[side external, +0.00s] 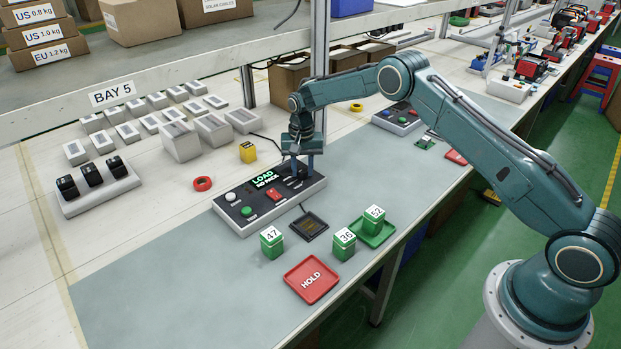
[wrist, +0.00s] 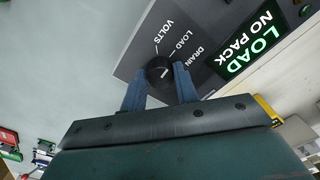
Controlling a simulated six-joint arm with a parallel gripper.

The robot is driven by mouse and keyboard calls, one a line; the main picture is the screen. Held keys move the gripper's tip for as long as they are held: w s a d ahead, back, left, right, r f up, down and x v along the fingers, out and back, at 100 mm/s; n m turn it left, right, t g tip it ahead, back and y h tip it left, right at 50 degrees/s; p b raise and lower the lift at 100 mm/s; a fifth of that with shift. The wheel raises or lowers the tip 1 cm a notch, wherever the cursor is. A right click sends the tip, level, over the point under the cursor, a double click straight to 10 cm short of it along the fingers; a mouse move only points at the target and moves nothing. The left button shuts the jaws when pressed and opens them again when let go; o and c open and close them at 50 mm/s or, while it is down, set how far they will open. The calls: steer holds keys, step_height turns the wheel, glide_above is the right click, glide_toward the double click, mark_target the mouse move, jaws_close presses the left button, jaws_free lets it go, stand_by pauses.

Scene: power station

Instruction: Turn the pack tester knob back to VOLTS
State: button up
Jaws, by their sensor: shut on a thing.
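The pack tester (side external: 287,204) is a dark-topped box on the bench. Its screen (side external: 266,182) reads "LOAD / NO PACK", as it also does in the wrist view (wrist: 252,52). In the wrist view the black knob (wrist: 159,68) sits beside the printed labels VOLTS, LOAD and DRAIN. My gripper (wrist: 160,80) has its two blue fingers on either side of the knob and is shut on it. In the side external view my gripper (side external: 302,167) points down at the tester's far right end and hides the knob. The knob's exact setting is hard to read.
A red button (side external: 275,194) and a white button (side external: 231,196) are on the tester. In front are an empty black cradle (side external: 310,224), green packs 47 (side external: 271,244), 36 (side external: 342,246) and 52 (side external: 374,222), a green tray (side external: 386,232) and a red HOLD tray (side external: 312,281).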

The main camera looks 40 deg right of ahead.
mark_target(302, 170)
steer(key=n, duration=0.4)
steer(key=shift+n, duration=2)
steer(key=o, duration=1)
steer(key=shift+r, duration=0.1)
step_height(302, 170, up, 14)
steer(key=shift+f, duration=0.15)
